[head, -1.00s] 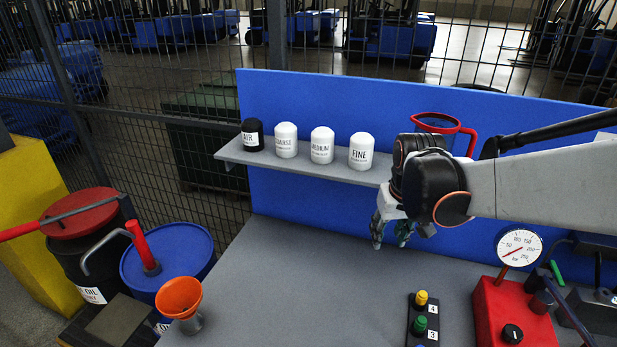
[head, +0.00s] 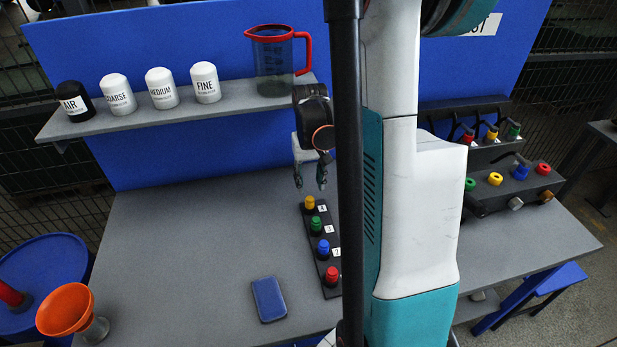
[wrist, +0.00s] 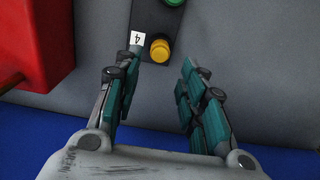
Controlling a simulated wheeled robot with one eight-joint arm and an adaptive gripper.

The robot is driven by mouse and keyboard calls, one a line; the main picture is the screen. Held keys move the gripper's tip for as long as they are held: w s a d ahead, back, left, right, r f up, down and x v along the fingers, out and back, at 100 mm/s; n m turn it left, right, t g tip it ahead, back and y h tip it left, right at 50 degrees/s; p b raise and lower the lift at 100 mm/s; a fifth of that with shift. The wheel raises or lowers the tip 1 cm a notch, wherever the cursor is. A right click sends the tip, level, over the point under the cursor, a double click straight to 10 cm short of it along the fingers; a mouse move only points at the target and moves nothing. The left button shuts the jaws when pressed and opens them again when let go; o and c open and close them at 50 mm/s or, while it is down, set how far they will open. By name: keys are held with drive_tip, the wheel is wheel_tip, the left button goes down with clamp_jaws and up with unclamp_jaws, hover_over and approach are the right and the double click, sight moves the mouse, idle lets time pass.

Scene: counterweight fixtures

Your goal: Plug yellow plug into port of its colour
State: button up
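The yellow plug (head: 310,203) stands at the far end of a black numbered strip (head: 329,290), beside the label 4. In the wrist view the yellow plug (wrist: 160,50) lies just beyond the gap between my fingertips. My gripper (head: 311,184) hangs above it, fingers pointing down. In the wrist view my gripper (wrist: 161,66) is open, with nothing between its fingers. A yellow ring port (head: 495,179) is on a dark box (head: 520,190) at the right, between green and blue ones.
Green (head: 316,224), blue (head: 323,247) and red (head: 331,274) plugs stand nearer on the strip. A rack with coloured-ended pieces (head: 491,133) is behind the ports. A shelf (head: 130,121) holds canisters and a jug. A blue pad (head: 268,299) lies on the bench.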

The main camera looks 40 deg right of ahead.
sight(310, 198)
wheel_tip(310, 198, down, 8)
drive_tip(key=b, duration=0.5)
drive_tip(key=shift+b, duration=0.4)
clamp_jaws()
